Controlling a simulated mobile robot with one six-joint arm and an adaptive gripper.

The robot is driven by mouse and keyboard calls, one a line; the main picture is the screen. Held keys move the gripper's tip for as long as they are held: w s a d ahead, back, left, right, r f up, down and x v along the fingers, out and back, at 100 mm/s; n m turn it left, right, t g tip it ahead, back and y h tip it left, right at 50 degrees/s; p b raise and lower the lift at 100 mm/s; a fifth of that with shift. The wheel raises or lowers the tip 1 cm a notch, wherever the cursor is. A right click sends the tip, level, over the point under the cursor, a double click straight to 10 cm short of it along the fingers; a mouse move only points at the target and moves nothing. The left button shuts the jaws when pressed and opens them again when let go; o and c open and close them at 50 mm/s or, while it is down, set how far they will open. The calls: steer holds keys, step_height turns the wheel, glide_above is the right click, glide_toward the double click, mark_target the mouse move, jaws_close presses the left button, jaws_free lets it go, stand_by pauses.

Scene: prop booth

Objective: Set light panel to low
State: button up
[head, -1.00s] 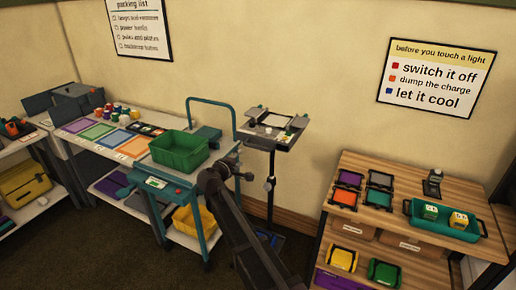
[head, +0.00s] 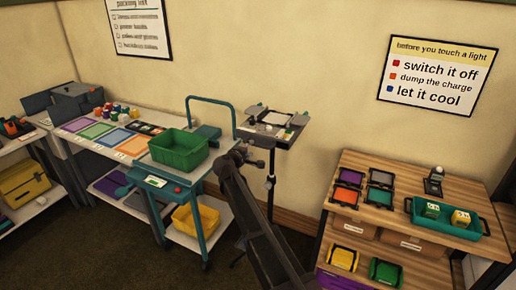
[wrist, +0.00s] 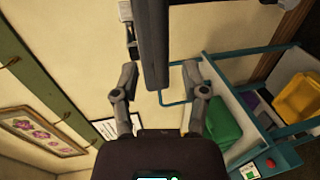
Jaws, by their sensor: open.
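What looks like the light panel (head: 278,118), a pale flat face in a dark frame, sits tilted on top of a black stand (head: 271,172) in the middle of the head view. Small fittings surround it; its setting is too small to read. My gripper (head: 240,152) is just left of the stand's head and slightly below it. In the wrist view my gripper (wrist: 158,70) is open, its two fingers spread and empty. A dark slab reaches in from the top between the fingers, perhaps part of the stand's head; I cannot tell whether they touch.
A teal cart with a green bin (head: 178,150) and a yellow bin (head: 196,217) stands left of my arm. A wooden shelf unit (head: 405,215) with a teal tray (head: 447,218) is at the right. Signs hang on the wall. Floor shows between cart and shelf.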

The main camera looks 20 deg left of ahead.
mark_target(255, 145)
steer(key=shift+b+x, duration=0.45)
steer(key=shift+x, duration=2.25)
